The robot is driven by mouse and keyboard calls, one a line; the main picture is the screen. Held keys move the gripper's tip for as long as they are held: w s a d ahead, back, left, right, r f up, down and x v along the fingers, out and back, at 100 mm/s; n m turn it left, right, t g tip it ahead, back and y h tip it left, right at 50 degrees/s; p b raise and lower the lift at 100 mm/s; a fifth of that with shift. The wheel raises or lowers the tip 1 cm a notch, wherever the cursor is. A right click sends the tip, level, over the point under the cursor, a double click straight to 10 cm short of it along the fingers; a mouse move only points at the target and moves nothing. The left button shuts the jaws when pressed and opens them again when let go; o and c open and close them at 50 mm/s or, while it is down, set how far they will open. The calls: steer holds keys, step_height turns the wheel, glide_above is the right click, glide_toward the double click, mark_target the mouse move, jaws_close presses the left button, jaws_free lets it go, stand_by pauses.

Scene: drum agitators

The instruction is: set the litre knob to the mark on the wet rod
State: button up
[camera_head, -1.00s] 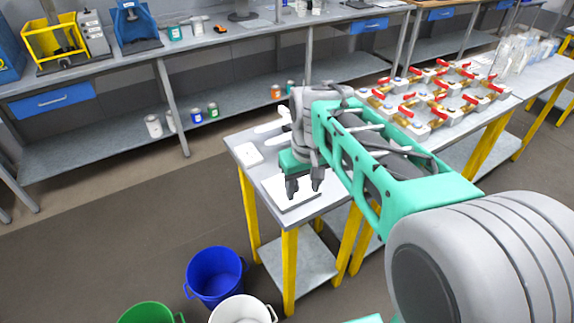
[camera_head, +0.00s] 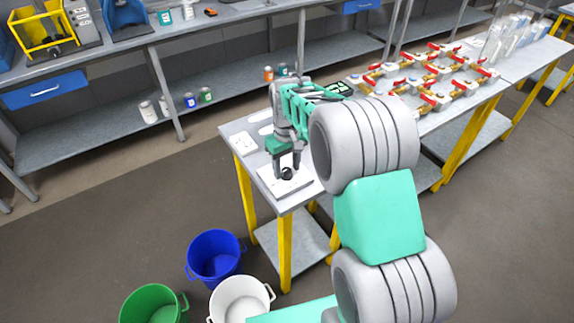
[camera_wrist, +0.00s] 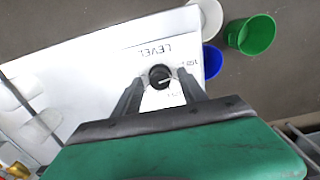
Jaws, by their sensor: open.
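The black round knob (camera_wrist: 160,76) has a pale pointer line and sits on a white plate (camera_wrist: 148,55) lettered LEVEL, with smaller marks partly hidden by a finger. In the head view the knob (camera_head: 287,173) is on the white plate (camera_head: 292,187) at the bench's near corner. My gripper (camera_wrist: 160,80) is open, with one finger on each side of the knob and gaps between. In the head view my gripper (camera_head: 287,168) points down over the plate. I cannot make out the wet rod or its mark.
A small white block (camera_head: 243,144) lies on the bench left of the plate. Red-handled brass valves (camera_head: 430,75) stand further right. Blue (camera_head: 215,257), green (camera_head: 152,306) and white (camera_head: 240,300) buckets stand on the floor before the bench.

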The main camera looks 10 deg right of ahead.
jaws_close()
stand_by(0.4)
steer(key=shift+m, duration=0.4)
steer(key=m+b, duration=0.1)
steer(key=m, duration=0.1)
steer(key=shift+m, duration=0.4)
steer(key=m+b, duration=0.1)
steer(key=m, duration=0.3)
steer(key=shift+m, duration=0.3)
steer(key=m, duration=0.3)
steer(key=shift+r+m+b, duration=0.1)
steer(key=shift+m+b, duration=0.3)
steer(key=shift+m, duration=1.8)
